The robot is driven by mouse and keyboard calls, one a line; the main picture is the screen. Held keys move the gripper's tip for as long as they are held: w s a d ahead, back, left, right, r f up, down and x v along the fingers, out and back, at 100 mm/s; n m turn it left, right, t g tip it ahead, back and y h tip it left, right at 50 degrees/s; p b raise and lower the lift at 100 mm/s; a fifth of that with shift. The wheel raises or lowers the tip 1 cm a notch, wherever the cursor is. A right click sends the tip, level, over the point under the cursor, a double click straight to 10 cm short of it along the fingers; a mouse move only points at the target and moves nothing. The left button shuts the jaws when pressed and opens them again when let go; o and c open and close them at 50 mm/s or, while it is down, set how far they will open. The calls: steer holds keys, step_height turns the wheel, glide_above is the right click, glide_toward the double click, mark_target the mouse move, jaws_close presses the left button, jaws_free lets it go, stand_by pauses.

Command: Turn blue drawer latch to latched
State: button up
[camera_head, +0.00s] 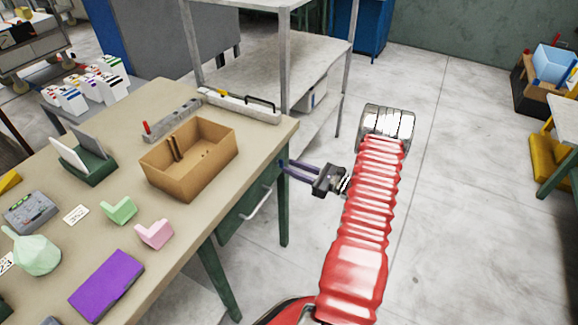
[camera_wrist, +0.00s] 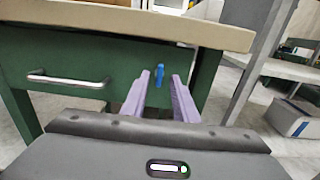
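The blue drawer latch (camera_wrist: 160,71) shows in the wrist view as a small blue piece standing about upright on the green drawer front (camera_wrist: 100,62), right of the drawer handle (camera_wrist: 67,79). My gripper (camera_wrist: 164,76) is open, with its two purple fingers apart and empty; the latch shows between their tips. I cannot tell how far the tips are from it. In the head view my gripper (camera_head: 284,166) reaches left to the table's right side, by the drawer (camera_head: 236,215) under the top. The latch is hidden there.
The table top (camera_head: 180,215) overhangs the drawer. A wooden box (camera_head: 165,183) stands on it near my gripper. Green table legs (camera_head: 217,275) stand below. A grey metal shelf (camera_head: 310,75) stands behind the table.

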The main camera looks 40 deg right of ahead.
mark_target(280, 163)
steer(key=shift+x, duration=1.3)
steer(key=shift+c, duration=0.4)
